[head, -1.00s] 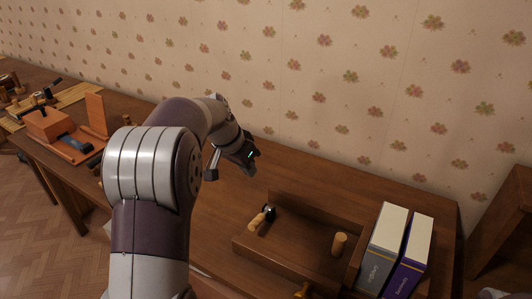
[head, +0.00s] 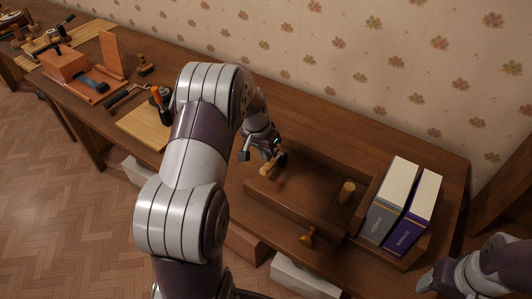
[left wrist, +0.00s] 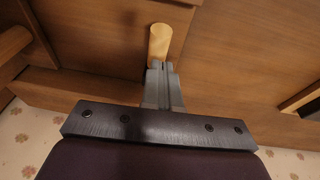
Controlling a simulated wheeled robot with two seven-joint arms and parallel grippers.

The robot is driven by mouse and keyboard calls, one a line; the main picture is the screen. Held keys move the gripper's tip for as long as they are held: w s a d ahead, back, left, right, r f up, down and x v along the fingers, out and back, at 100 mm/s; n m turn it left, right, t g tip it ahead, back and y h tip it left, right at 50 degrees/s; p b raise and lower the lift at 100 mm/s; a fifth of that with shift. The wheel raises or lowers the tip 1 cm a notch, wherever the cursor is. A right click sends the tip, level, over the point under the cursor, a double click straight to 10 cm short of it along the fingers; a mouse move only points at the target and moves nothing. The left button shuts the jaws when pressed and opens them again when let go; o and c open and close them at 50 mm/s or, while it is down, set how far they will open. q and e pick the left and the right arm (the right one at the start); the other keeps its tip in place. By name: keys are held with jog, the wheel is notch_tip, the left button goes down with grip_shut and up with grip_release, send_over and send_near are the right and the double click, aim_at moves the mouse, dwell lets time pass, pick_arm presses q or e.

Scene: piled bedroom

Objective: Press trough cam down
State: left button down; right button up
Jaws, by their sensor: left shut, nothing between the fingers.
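A brown wooden trough (head: 300,196) stands on the long bench. A light wooden peg-like piece (head: 268,168), perhaps the cam, sits at its left end. In the left wrist view a light wooden peg (left wrist: 160,42) lies straight beyond my fingertips, touching or very close; I cannot tell which. My left gripper (head: 279,159) is at the trough's left end beside the light piece, and in the left wrist view its fingers (left wrist: 161,68) are shut and empty. My right gripper (head: 432,281) is at the lower right, its fingers unclear.
A wooden post (head: 347,193) stands in the trough and a small knob (head: 308,238) is at its front. A grey box (head: 387,205) and a purple box (head: 415,218) stand to the right. Tools and a wooden board (head: 143,124) lie to the left. The patterned wall is behind.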

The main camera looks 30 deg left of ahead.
pick_arm(q)
jog(key=shift+f, duration=0.25)
jog(key=shift+d+f, duration=0.1)
jog(key=shift+f, duration=0.05)
